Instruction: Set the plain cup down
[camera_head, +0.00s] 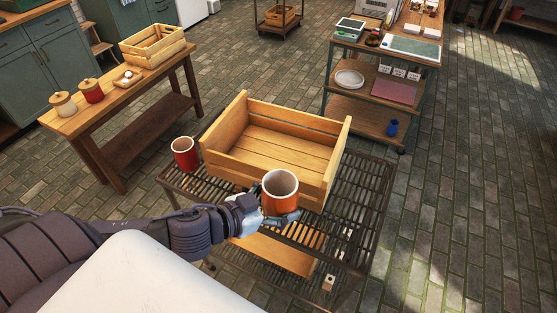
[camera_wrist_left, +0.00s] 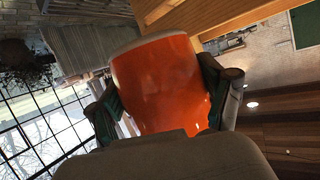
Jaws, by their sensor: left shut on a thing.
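A plain orange cup with a pale rim and white inside (camera_head: 280,194) is upright at the near side of the wooden crate (camera_head: 219,177). My left gripper (camera_head: 284,217) is shut on it, with a finger on either side of the cup (camera_wrist_left: 158,85) in the left wrist view. The cup is over the dark slatted cart top (camera_head: 357,200); I cannot tell whether it touches it. A red cup with a pale rim (camera_head: 185,154) stands upright at the cart's left corner, apart from my gripper. My right gripper is in neither view.
The crate is empty and takes up much of the cart top. Bare slats show right of the crate. A wooden table with two lidded jars (camera_head: 92,91) and a small crate (camera_head: 153,46) stands at left. A shelf unit with a white plate (camera_head: 349,78) stands behind.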

